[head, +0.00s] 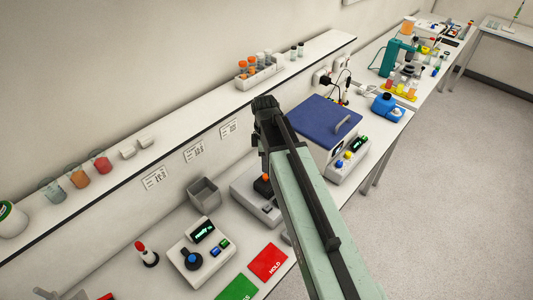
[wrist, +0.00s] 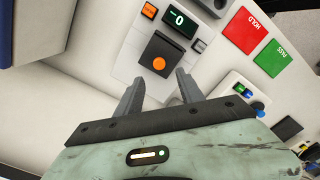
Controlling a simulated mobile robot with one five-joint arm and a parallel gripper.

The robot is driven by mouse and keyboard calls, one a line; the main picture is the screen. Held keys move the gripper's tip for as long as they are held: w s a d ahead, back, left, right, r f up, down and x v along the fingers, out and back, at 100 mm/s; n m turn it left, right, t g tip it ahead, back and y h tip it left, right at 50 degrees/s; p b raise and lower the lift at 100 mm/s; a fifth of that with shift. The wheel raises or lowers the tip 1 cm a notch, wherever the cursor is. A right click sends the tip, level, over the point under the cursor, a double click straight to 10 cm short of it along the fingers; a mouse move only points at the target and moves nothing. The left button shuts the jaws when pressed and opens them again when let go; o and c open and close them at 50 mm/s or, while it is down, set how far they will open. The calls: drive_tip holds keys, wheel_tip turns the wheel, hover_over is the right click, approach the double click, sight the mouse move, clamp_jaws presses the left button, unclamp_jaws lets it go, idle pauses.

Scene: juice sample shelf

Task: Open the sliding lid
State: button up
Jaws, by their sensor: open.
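The lid (head: 318,116) is a flat dark blue panel with a grey bar handle (head: 344,123) near its right side. It lies over the top of a white box-shaped device right of my arm and looks closed. In the wrist view a dark blue strip (wrist: 5,35) at the left edge appears to be part of it. My gripper (wrist: 158,78) is open and empty in the wrist view. Its two grey fingers point at a small scale, off to the side of the lid and apart from the handle. In the head view I cannot make out the fingers.
The scale (wrist: 152,88) has an orange-topped dark pan and a display. A control box (head: 200,252), red HOLD mat (head: 268,262) and green mat (head: 238,289) lie nearer. A shelf (head: 206,128) runs along the wall.

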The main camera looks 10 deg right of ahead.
sight(265, 175)
drive_tip(key=shift+s+f+b, duration=0.15)
drive_tip(key=shift+b, duration=0.2)
drive_tip(key=f+b, duration=0.7)
drive_tip(key=shift+w+d+f+b, duration=0.15)
drive_tip(key=shift+w+f+b, duration=0.05)
drive_tip(key=shift+f+b, duration=0.2)
drive_tip(key=shift+r, duration=0.1)
drive_tip(key=shift+c, duration=0.4)
clamp_jaws()
idle(0.3)
